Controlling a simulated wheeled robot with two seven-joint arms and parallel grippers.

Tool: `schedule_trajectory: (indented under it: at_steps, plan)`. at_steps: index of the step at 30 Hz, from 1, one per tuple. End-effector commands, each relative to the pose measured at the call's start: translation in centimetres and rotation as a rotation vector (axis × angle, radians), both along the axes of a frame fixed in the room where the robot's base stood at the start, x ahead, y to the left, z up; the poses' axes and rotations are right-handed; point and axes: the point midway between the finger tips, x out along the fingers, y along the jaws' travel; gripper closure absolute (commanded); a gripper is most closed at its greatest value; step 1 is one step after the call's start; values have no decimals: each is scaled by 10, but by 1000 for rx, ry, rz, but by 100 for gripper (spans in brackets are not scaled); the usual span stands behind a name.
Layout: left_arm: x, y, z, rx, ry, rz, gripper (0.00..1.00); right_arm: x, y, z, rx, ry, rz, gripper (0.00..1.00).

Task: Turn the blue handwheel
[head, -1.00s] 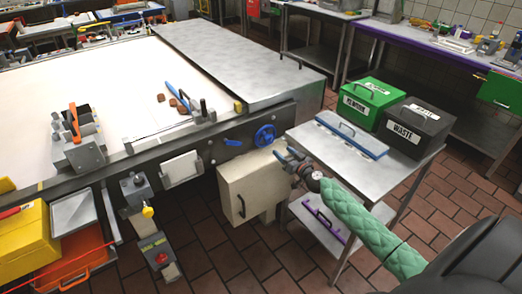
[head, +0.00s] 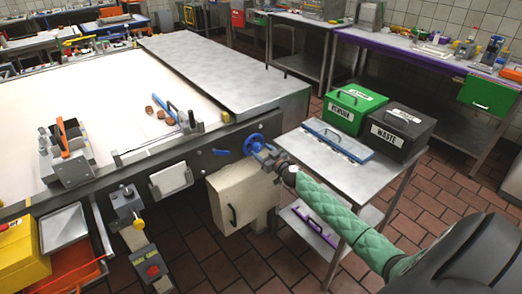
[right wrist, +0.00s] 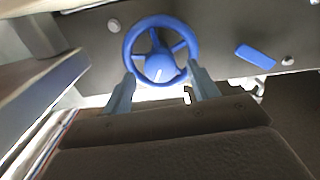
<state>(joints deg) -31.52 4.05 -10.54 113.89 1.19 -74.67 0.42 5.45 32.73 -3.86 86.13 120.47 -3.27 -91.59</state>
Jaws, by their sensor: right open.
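The blue handwheel (head: 254,143) is mounted on the dark side panel of the conveyor machine, near its right corner. It is a spoked ring with a round hub, and it also shows in the right wrist view (right wrist: 160,68). My right gripper (head: 262,152) is open right at the wheel. In the right wrist view its two fingers (right wrist: 160,80) point at the lower part of the wheel, one on each side of the hub. I cannot tell whether they touch the rim. My left gripper is not in view.
A blue lever (head: 221,152) sits left of the wheel on the same panel. A cream box (head: 238,200) is below. A steel side table (head: 345,180) with a green bin (head: 350,108) and a black waste bin (head: 400,131) stands to the right.

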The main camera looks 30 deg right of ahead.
Motion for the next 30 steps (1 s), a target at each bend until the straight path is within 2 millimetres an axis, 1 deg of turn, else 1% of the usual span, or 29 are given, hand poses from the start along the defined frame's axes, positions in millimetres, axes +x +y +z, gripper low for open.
schedule_trajectory:
  at_steps: [1,6,14,15,17,18,20,21,22,30]
  plan:
    - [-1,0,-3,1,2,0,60,4,0,2,0,-1,0,41]
    - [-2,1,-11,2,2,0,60,11,1,0,0,0,1,41]
    - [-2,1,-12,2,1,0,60,12,2,0,0,0,1,41]
    - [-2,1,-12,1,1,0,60,12,2,0,0,0,1,43]
    - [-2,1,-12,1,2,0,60,12,2,0,0,0,1,54]
    - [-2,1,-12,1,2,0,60,12,2,0,0,0,1,62]
    - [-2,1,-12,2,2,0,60,12,2,0,0,0,1,74]
    - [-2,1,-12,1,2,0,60,12,2,0,0,0,1,82]
    - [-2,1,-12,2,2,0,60,12,2,0,0,0,1,85]
    - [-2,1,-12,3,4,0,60,12,1,0,20,1,1,85]
